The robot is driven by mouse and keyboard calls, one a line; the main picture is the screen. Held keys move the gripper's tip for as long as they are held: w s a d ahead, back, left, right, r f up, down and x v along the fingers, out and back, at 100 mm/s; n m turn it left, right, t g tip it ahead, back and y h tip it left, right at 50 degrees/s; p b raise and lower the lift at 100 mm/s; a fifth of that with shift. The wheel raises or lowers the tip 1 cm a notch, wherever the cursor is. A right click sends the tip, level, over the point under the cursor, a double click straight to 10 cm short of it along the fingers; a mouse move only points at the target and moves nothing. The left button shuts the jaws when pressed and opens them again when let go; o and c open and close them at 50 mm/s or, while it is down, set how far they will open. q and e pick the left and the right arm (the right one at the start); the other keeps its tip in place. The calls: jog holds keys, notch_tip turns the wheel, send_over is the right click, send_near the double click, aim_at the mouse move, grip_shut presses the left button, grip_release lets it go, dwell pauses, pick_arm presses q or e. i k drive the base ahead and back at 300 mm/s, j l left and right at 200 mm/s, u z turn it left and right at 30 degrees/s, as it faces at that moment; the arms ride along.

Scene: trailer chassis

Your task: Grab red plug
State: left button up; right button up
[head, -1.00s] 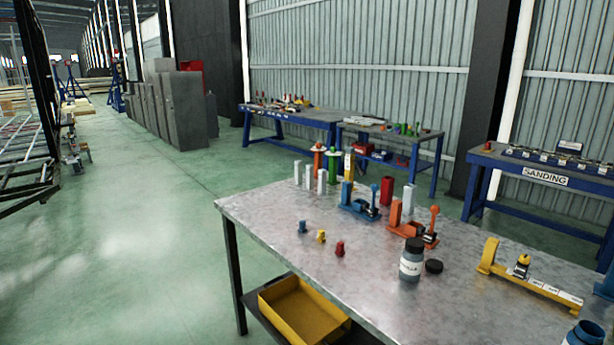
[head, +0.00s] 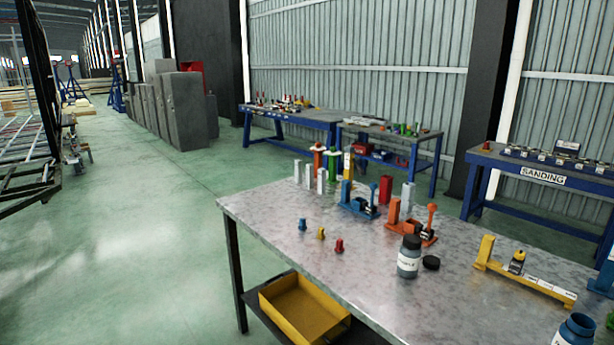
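The red plug (head: 339,246) stands on the grey metal table (head: 270,222), near its front left edge. It is the nearest of a short row, with a yellow plug (head: 321,233) and a blue plug (head: 302,224) beside it to the left. The plugs stand apart from one another. Neither of my grippers shows in the head view.
Behind stand orange (head: 412,231) and blue (head: 360,205) fixtures and white blocks (head: 309,177). A yellow tray (head: 304,310) sits on the lower shelf. Floor at left is clear.

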aim_at(339, 248)
jog(key=k, duration=0.45)
jog(key=i+j+z, duration=0.1)
jog(key=z, duration=0.25)
jog(key=i+j+z, duration=0.1)
jog(key=z, duration=0.25)
jog(key=i+j+z, duration=0.2)
jog(key=z, duration=0.2)
jog(key=i+j+z, duration=0.2)
jog(key=j, duration=0.2)
jog(key=i+j+z, duration=0.15)
jog(key=j, duration=0.25)
jog(key=i+j, duration=0.1)
jog(key=j, duration=0.3)
jog(key=i+j+z, duration=0.1)
jog(key=j, duration=0.35)
jog(key=i+j, duration=0.15)
jog(key=j, duration=0.25)
jog(key=i+j+z, duration=0.1)
jog(key=j, duration=0.3)
